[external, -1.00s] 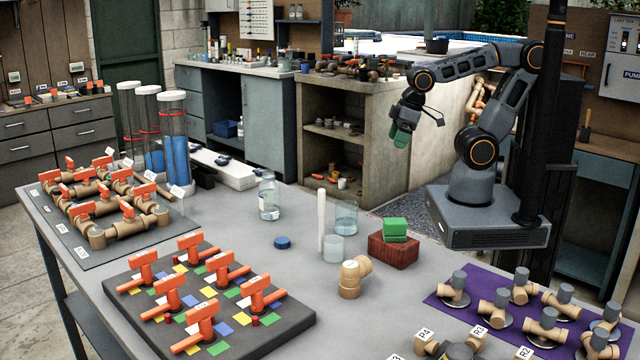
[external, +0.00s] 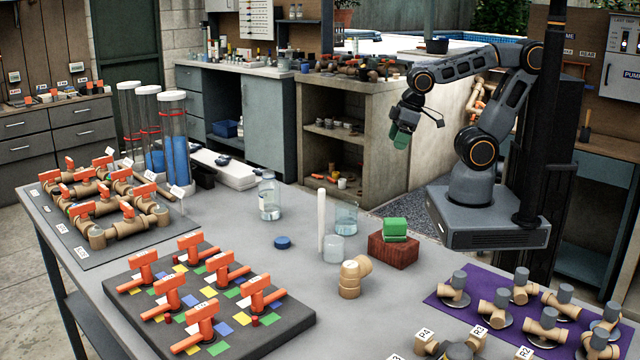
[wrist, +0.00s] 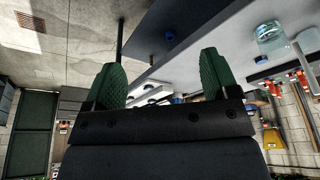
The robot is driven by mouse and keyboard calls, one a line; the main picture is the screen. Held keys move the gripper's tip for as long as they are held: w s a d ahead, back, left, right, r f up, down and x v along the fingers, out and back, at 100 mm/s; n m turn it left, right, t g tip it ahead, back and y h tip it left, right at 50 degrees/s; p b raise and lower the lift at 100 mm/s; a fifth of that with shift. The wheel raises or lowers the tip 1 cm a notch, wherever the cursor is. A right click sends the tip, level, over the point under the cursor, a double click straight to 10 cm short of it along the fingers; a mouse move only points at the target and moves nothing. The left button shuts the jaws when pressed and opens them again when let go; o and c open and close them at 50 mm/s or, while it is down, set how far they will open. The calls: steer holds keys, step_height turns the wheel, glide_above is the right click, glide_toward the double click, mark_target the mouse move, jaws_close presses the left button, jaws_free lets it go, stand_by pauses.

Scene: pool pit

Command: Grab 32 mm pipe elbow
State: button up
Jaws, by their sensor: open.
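The tan pipe elbow (external: 352,278) stands on the grey table, in front of the brick-red block and right of the dark valve board. Its lower end rests on the table and its upper end bends to the right. My gripper (external: 400,135) hangs in the air beyond the table's far edge, well above and away from the elbow. In the wrist view my gripper (wrist: 162,80) shows two green fingers spread apart with nothing between them. The elbow is not visible in the wrist view.
A brick-red block (external: 393,250) carries a green block (external: 395,229). A white rod (external: 321,222), glass jar (external: 269,198), beaker (external: 346,217) and blue cap (external: 283,242) stand near the elbow. A valve board (external: 130,285) lies left; a purple mat (external: 445,303) with fittings lies right.

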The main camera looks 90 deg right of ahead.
steer(key=shift+o, duration=1.3)
steer(key=w+a+r+m+g+y, duration=0.1)
steer(key=w+a+m+y, duration=0.3)
steer(key=a, duration=0.6)
steer(key=w+a+r+m+g+y, duration=0.1)
steer(key=w+a+m+y, duration=0.2)
steer(key=w+a, duration=0.5)
steer(key=m+g+y, duration=0.2)
steer(key=m+y, duration=0.4)
steer(key=m, duration=0.4)
glide_toward(356, 263)
step_height(356, 263, up, 6)
steer(key=a, duration=0.2)
steer(key=shift+m, duration=0.4)
steer(key=f, duration=0.7)
steer(key=shift+s+a+f+p, duration=0.1)
steer(key=shift+a+f+p, duration=0.2)
steer(key=shift+f, duration=0.1)
steer(key=shift+a+y, duration=0.3)
steer(key=shift+a, duration=0.2)
steer(key=shift+p+x, duration=0.55)
steer(key=shift+x, duration=2.55)
steer(key=shift+d+f, duration=0.1)
steer(key=shift+c, duration=0.5)
